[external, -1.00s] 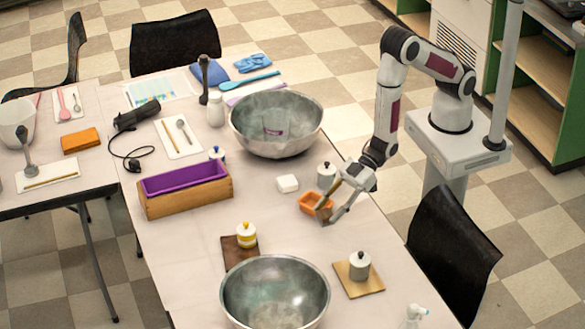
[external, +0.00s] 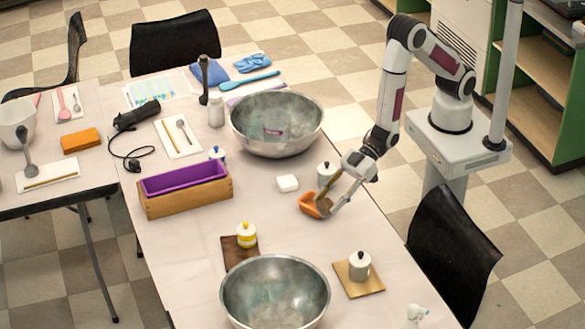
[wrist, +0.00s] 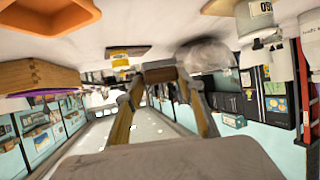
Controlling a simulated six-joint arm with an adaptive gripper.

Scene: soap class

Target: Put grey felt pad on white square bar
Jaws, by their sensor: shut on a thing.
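The white square bar (external: 288,183) lies flat on the table, left of my gripper and apart from it. My gripper (external: 325,204) is low over the orange tray, shut on a small greyish-brown piece that looks like the grey felt pad (wrist: 160,74). In the wrist view my gripper (wrist: 160,78) has this piece between its fingertips. In the external view the fingers and the piece cover part of the orange tray. Whether the pad touches the tray is unclear.
The orange tray (external: 309,208) is just under my gripper. A large metal bowl (external: 276,124) is at the back and another (external: 275,292) at the front. A wooden box (external: 186,196) with a purple liner stands left.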

